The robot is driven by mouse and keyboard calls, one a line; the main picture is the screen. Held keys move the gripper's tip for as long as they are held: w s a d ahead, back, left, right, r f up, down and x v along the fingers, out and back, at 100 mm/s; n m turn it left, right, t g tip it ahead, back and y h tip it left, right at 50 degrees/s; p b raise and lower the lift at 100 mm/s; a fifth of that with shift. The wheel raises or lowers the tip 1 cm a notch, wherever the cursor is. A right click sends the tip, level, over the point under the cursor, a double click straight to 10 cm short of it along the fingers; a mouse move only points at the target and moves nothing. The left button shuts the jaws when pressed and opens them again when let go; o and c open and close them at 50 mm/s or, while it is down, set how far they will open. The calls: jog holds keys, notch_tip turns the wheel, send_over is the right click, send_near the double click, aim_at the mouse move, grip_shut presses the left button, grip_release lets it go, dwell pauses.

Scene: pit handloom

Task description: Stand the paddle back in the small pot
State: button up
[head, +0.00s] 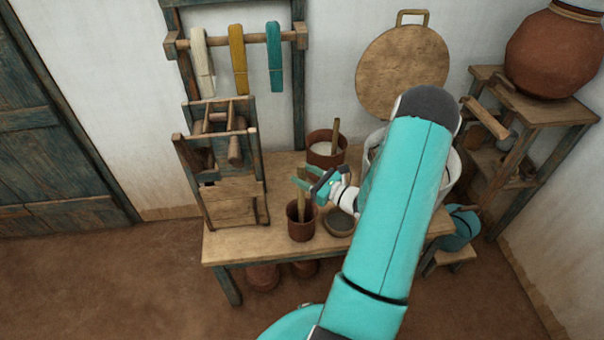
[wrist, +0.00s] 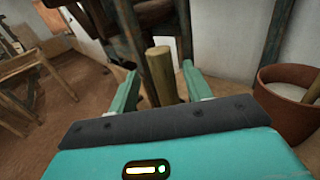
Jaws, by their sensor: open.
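The paddle (head: 301,203) stands nearly upright in the small brown pot (head: 301,226) near the front of the wooden table, its lower end hidden inside. My gripper (head: 306,180) is at the paddle's upper part, its fingers open. In the wrist view the paddle's wooden upper end (wrist: 162,74) rises between the two open teal fingers of my gripper (wrist: 160,82), with a visible gap on either side. The pot is not seen in the wrist view.
A larger pot with white contents (head: 325,150) and a stick stands behind; it also shows in the wrist view (wrist: 290,112). A wooden frame (head: 222,165) stands to the left. A dark shallow dish (head: 339,222) lies right of the small pot on the table (head: 240,245).

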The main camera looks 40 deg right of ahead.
jog(key=v, duration=1.2)
jog(key=shift+s, duration=0.3)
jog(key=w+a+r+n+g+y, duration=0.25)
jog(key=a+r+n+g, duration=0.55)
jog(key=a, duration=0.4)
jog(key=w+a+r+n+g+y, duration=0.2)
jog(key=a+r+n+g+y, duration=0.25)
jog(key=a+n, duration=0.6)
jog(key=s+a+r+n+h, duration=0.3)
jog(key=a+r+n+h, duration=0.2)
jog(key=r+n, duration=0.2)
jog(key=s+a+r+n+h, duration=0.4)
jog(key=a+r+n+h, duration=0.1)
jog(key=a+r+n, duration=0.1)
jog(key=shift+s+a+r+n+h, duration=0.2)
jog(key=shift+s+r+n+h, duration=0.15)
jog(key=shift+r+n, duration=0.6)
jog(key=shift+f+t, duration=0.15)
jog(key=shift+t, duration=0.1)
jog(key=shift+c, duration=0.4)
